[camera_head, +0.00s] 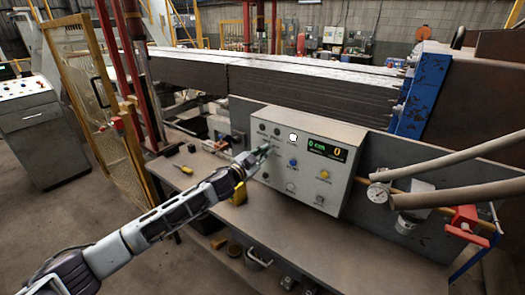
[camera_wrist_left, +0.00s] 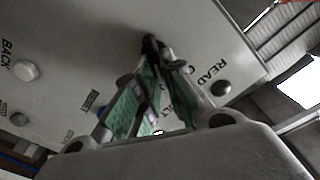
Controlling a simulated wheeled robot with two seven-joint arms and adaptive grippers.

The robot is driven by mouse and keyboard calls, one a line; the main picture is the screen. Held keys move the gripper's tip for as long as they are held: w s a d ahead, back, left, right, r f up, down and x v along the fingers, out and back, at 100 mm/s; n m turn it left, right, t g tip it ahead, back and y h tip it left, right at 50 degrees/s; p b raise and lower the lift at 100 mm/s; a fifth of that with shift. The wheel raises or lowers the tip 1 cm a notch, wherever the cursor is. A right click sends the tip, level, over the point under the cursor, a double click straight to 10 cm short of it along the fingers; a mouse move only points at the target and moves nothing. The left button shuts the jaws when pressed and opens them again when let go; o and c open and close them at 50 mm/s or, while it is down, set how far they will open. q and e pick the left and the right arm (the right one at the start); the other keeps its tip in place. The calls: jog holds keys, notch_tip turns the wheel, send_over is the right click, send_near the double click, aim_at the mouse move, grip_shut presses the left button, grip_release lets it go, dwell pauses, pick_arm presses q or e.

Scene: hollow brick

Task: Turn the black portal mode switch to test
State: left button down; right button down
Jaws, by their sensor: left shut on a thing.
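In the left wrist view my gripper's green-padded fingers (camera_wrist_left: 152,82) are shut on the black switch (camera_wrist_left: 150,43), which sticks out from the panel. The fingers cover part of the switch and nearby lettering, so its setting cannot be read. In the head view the gripper hides the switch. My right gripper is not in view.
A blue button (camera_head: 293,162) and a yellow button (camera_head: 324,174) sit right of the gripper. In the left wrist view a dark button (camera_wrist_left: 221,88) is close to the fingers. A pressure gauge (camera_head: 378,193) and a red valve handle (camera_head: 464,216) are at the right.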

pick_arm(q)
jog(key=shift+s+d+f+m+p, duration=0.15)
jog(key=shift+f+m+p, duration=0.25)
jog(key=shift+m, duration=1.45)
jog(key=shift+s+d+f+m+p, duration=0.15)
jog(key=shift+m+p, duration=0.3)
jog(key=shift+m, duration=1.45)
jog(key=shift+d+f+m+p, duration=0.1)
jog(key=shift+f+m+p, duration=0.3)
jog(key=shift+m, duration=1.45)
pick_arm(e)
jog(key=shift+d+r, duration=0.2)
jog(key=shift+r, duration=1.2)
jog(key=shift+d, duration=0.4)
pick_arm(q)
jog(key=c, duration=1.5)
grip_release()
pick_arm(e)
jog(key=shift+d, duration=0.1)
pick_arm(q)
jog(key=shift+a, duration=0.1)
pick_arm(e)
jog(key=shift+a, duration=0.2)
pick_arm(q)
jog(key=shift+v, duration=5.95)
